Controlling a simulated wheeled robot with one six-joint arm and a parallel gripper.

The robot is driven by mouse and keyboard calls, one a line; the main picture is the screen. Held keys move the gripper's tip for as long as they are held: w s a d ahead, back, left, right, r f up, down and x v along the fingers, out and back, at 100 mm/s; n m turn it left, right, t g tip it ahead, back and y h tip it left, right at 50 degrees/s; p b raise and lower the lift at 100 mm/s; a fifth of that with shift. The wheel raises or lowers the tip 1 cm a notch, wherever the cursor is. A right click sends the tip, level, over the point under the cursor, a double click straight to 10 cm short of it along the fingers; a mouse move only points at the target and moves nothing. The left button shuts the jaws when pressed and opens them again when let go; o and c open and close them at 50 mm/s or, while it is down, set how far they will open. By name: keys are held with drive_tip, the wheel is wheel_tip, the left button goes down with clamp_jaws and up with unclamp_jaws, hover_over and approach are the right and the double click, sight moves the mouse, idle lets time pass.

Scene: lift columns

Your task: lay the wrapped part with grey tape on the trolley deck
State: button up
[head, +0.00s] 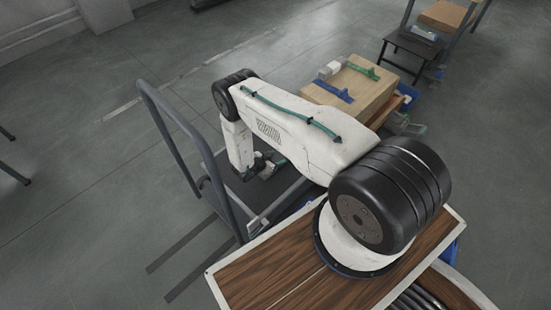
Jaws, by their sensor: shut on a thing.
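The trolley has a grey tube handle (160,108) and a low dark deck (262,194), seen left of centre and partly covered by my arm. My gripper (268,168) points down over the deck at the end of my white arm. It is small and dark here, and the wrist and forearm partly hide it. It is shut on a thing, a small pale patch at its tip. The wrapped part and its grey tape cannot be made out clearly. Whether the held thing touches the deck cannot be told.
Right of the trolley stands a large tan box (352,92) with a blue piece (333,91), a green piece (362,69) and a white piece on top. A black stand (413,46) is at the back right. The floor left of the handle is mostly clear.

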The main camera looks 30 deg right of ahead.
drive_tip(key=o, duration=1.4)
drive_tip(key=shift+f, duration=0.1)
